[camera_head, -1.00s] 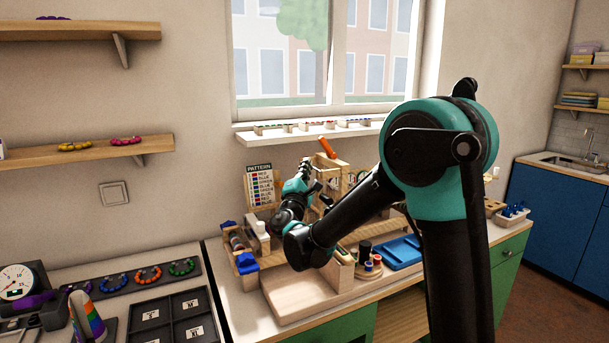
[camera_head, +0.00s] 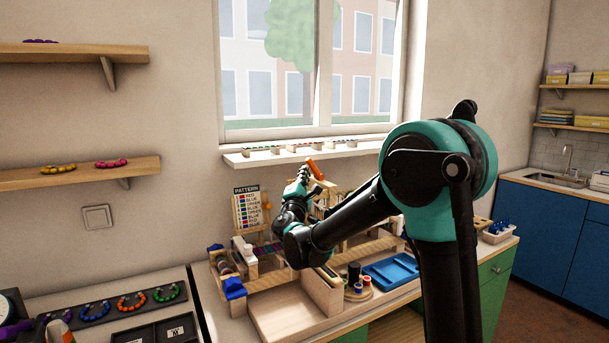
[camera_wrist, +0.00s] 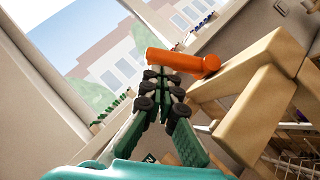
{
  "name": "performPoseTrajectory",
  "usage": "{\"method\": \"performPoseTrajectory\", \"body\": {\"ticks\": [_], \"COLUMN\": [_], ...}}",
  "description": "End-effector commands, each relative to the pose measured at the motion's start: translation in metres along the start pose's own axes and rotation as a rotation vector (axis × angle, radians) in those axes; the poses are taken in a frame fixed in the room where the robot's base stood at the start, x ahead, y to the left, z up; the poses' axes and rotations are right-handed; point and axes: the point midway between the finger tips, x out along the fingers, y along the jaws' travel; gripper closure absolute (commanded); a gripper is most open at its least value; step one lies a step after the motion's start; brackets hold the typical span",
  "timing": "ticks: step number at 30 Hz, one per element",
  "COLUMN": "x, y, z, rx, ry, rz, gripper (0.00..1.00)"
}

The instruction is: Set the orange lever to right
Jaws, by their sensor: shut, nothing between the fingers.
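The orange lever (camera_wrist: 182,63) shows in the wrist view as an orange cylinder just beyond my fingertips, on top of a wooden frame (camera_wrist: 262,85). In the head view the lever (camera_head: 315,169) stands tilted, its upper end leaning left. My gripper (camera_wrist: 165,75) is shut and empty, with its fingertips right at the lever's near side. Whether they touch it I cannot tell. In the head view my gripper (camera_head: 306,172) is beside the lever's left side, and my arm hides much of the wooden frame.
A pattern chart (camera_head: 247,208) stands left of my gripper against the wall. The window sill (camera_head: 240,158) with bead racks is behind. Below are a wooden tray (camera_head: 285,318), a blue tray (camera_head: 390,270) and spools (camera_head: 355,280) on the bench.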

Motion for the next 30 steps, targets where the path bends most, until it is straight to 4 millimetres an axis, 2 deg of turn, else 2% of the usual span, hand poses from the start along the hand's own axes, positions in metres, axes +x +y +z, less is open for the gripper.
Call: {"method": "performPoseTrajectory", "body": {"ticks": [19,30], "x": [0.005,0.018], "y": [0.005,0.013], "z": [0.006,0.02], "rx": [0.091,0.283], "ry": [0.0,0.0], "rz": [-0.09,-0.284], "gripper": [1.0,1.0]}}
